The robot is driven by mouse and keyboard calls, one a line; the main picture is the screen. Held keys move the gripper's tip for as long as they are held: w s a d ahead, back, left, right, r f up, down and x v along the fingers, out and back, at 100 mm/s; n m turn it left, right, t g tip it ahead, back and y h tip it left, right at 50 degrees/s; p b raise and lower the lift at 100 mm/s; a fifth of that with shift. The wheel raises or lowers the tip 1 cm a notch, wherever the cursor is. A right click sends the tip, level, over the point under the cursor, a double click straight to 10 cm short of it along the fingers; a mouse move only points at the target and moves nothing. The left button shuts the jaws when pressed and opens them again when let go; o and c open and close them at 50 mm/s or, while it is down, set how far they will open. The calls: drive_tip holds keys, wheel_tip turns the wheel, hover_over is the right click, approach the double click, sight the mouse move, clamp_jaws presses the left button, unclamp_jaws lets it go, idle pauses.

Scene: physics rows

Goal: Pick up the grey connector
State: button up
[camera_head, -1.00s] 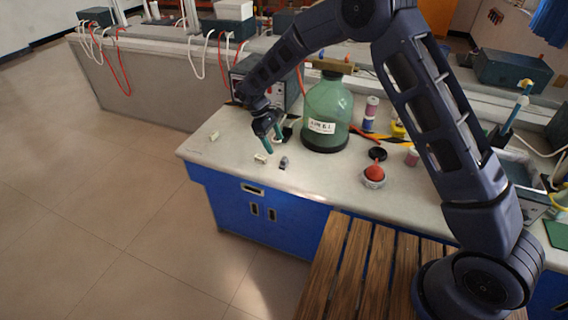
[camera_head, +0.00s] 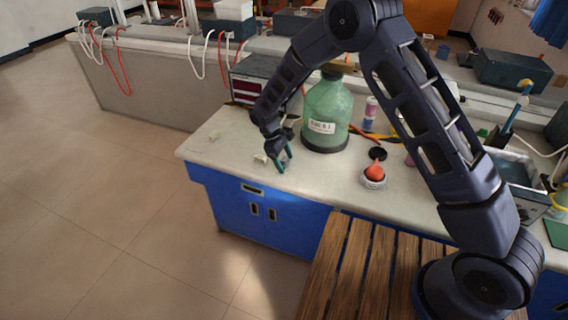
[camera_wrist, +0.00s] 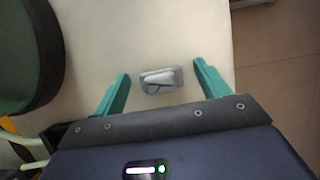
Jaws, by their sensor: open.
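The grey connector (camera_wrist: 161,81) lies on the pale bench top in the wrist view, between the two teal fingers and apart from both. My gripper (camera_wrist: 162,72) is open, with one finger on each side of it. In the head view my gripper (camera_head: 284,162) points down close to the bench top near its front edge. There the grey connector is hidden behind the fingers. The height of the fingertips over the bench is hard to tell.
A green glass bottle (camera_head: 328,105) stands close behind to the right. A red-topped pot (camera_head: 374,175) stands to the right. The bench's front edge (camera_head: 250,182) is near.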

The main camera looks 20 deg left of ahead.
drive_tip(key=c, duration=1)
drive_tip(key=shift+r, duration=0.1)
drive_tip(key=shift+c, duration=0.2)
